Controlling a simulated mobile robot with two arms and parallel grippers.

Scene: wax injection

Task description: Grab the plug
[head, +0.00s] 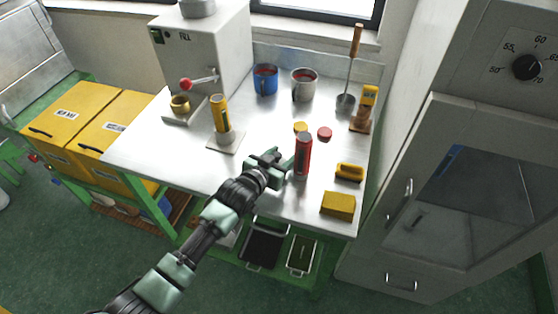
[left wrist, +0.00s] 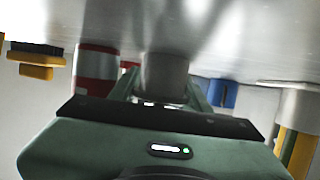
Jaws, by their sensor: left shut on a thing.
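My left gripper (head: 274,160) is low over the front middle of the steel table, just left of a red cylinder with a dark top (head: 303,158). In the left wrist view a smooth grey cylindrical piece, taken as the plug (left wrist: 165,76), sits between the two fingers, which are shut on it. In the head view the gripper mostly hides this piece. I cannot tell whether it still touches the table. My right gripper is not in view.
A grey cabinet (head: 455,200) stands at right.

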